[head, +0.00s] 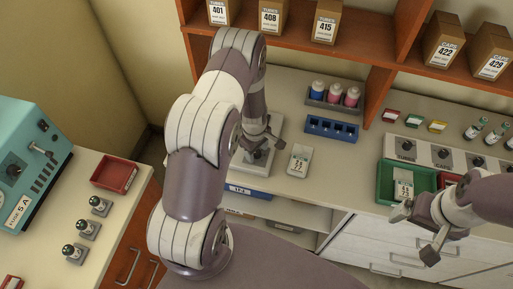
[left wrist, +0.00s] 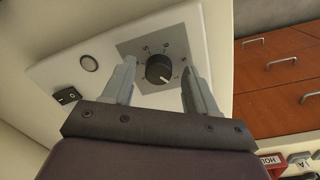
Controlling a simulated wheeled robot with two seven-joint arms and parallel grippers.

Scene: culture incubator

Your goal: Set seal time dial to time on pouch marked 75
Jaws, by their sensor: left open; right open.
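In the left wrist view a black dial (left wrist: 159,70) with a white pointer line sits on a grey plate with small marks, too small to read. The plate is on a pale panel (left wrist: 60,75). My left gripper (left wrist: 155,90) is open, one finger on each side of the dial; I cannot tell if they touch it. In the head view my left gripper (head: 259,146) is at the pale device (head: 273,128) and hides much of it. A pouch (head: 299,161) lies beside it; another (head: 403,185) lies in a green tray (head: 384,180). Their numbers are hard to read. My right gripper (head: 416,228) is open near the green tray.
A blue rack (head: 331,128) and a bottle holder (head: 333,98) stand behind the nearer pouch. Numbered boxes (head: 270,17) line the shelf. A teal machine (head: 28,160) and red tray (head: 115,175) are at left. A black switch (left wrist: 68,95) is beside the dial plate.

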